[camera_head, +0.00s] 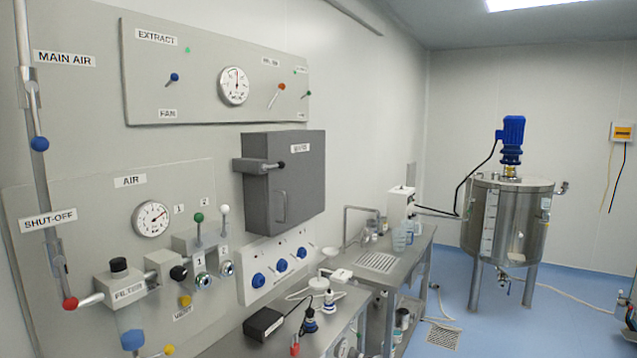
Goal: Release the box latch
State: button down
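A dark grey box (297,190) is fixed to the wall panel in the middle of the view, with its door shut. A grey latch (251,166) sits at the upper left edge of the box. Its bar lies roughly level and reaches right across the door edge, ending in a black knob (281,164). A thin door handle (282,206) is below it. A small label (300,148) on the box is too blurred to read surely. My gripper is not in view.
An air panel with a gauge (150,219), levers and a filter (126,291) is left of the box. Blue knobs (282,265) sit below it. A steel bench (345,300) with bottles and a black block (263,323) stands in front. A steel tank (507,220) stands right, with open blue floor nearby.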

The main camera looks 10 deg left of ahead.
aim_at(281, 165)
jog(key=i+j, duration=0.1)
jog(key=i, duration=0.35)
jog(key=i+j, duration=0.1)
jog(key=i, duration=0.35)
jog(key=i+j, duration=0.1)
jog(key=i, duration=0.35)
jog(key=i+j, duration=0.15)
jog(key=j, duration=0.15)
jog(key=i+j, duration=0.15)
jog(key=j, duration=0.15)
jog(key=i+j, duration=0.15)
jog(key=j, duration=0.2)
jog(key=i+j, duration=0.15)
jog(key=j, duration=0.15)
